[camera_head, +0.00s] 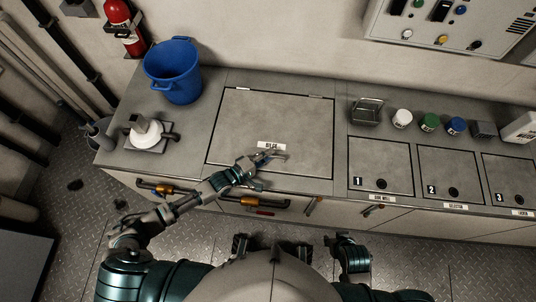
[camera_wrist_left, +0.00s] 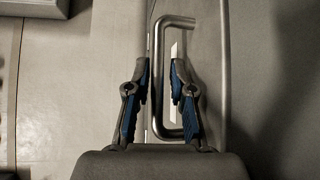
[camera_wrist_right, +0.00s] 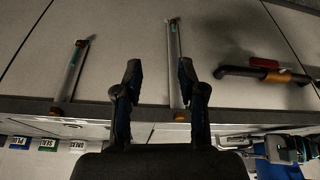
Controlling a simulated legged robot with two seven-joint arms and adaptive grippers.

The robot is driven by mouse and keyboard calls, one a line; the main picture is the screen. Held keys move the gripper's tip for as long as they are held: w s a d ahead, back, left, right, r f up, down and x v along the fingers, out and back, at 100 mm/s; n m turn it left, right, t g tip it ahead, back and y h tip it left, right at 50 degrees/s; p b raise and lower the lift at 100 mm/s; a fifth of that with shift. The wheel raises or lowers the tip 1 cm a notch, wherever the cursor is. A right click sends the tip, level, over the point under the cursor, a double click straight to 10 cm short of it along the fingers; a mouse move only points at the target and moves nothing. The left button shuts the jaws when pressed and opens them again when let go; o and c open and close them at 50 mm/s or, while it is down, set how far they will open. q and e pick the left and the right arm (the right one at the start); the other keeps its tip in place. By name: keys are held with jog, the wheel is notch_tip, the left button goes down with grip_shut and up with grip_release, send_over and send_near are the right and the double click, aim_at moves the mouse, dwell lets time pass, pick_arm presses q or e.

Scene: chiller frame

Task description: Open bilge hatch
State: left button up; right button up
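The bilge hatch (camera_head: 240,120) is a large, flat grey panel in the counter top, and it lies closed. Its label (camera_head: 271,145) is near the front edge. My left gripper (camera_head: 268,158) is over that front edge, by the hatch handle. In the left wrist view, the metal U-shaped handle (camera_wrist_left: 158,90) has its long bar between my left fingers (camera_wrist_left: 160,65). They are apart, with gaps beside the bar. My right gripper (camera_wrist_right: 160,70) is open and empty in front of the cabinet fronts, low at the counter's front in the head view.
A blue bucket (camera_head: 172,72) and a white-topped fitting (camera_head: 146,132) stand left of the hatch. A wire basket (camera_head: 367,111) and several jars stand to the right, behind smaller numbered hatches (camera_head: 380,160). Orange-ended handles (camera_head: 255,201) stick out from the cabinet front.

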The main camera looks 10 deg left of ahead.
pick_arm(q)
jog(key=shift+d, duration=0.15)
jog(key=c, duration=0.4)
jog(key=shift+d, duration=0.1)
grip_shut()
